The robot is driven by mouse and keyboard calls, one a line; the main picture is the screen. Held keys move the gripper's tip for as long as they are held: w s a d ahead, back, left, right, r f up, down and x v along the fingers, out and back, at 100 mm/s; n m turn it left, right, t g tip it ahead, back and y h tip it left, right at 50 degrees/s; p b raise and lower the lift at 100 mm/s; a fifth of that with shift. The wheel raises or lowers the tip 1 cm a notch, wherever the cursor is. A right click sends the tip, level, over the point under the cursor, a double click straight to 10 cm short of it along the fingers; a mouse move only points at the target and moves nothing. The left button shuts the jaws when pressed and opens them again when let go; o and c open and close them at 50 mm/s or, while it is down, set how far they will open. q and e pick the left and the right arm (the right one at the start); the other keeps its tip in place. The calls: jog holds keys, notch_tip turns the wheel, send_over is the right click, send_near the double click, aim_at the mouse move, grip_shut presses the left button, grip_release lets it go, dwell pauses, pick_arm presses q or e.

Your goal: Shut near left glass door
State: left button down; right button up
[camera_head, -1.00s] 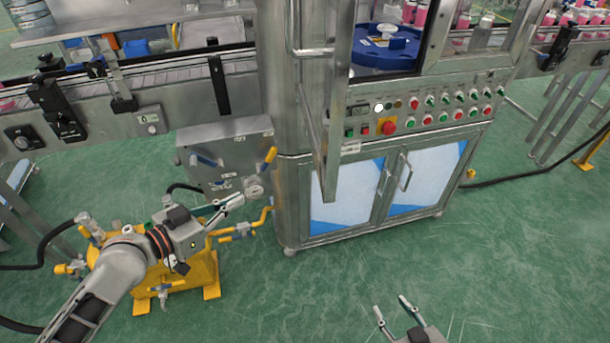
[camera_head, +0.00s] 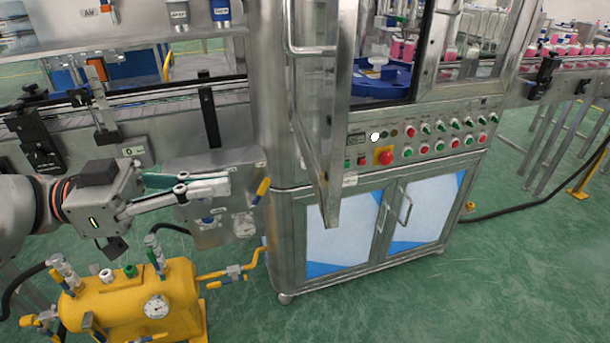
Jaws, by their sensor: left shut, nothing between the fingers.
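The near left glass door (camera_head: 331,120) stands swung open toward me, seen almost edge-on, with its metal frame reaching below the control panel's top. Its bar handle (camera_head: 312,50) is on the left side of the frame. My left gripper (camera_head: 228,187) is at the left, in front of the grey box beside the machine. It is shut and empty, its fingers pointing right, apart from the door and left of it. My right gripper is out of the picture.
The machine's control panel (camera_head: 430,135) with several buttons lies right of the door, above two cabinet doors (camera_head: 412,215). A yellow tank (camera_head: 140,305) with pipes and a gauge stands below my left arm. A conveyor (camera_head: 150,112) runs behind it. The green floor at front right is clear.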

aim_at(327, 172)
pick_arm(q)
jog(key=d+p, duration=0.1)
jog(key=d, duration=0.3)
jog(key=w+d+p, duration=0.1)
jog(key=d, duration=0.3)
jog(key=w+d+p, duration=0.1)
jog(key=d+p, duration=0.1)
jog(key=d, duration=0.2)
jog(key=shift+w+r, duration=0.1)
jog(key=shift+r, duration=0.1)
jog(key=shift+w+d+f, duration=0.1)
jog(key=shift+d, duration=0.3)
jog(key=shift+d+f, duration=0.1)
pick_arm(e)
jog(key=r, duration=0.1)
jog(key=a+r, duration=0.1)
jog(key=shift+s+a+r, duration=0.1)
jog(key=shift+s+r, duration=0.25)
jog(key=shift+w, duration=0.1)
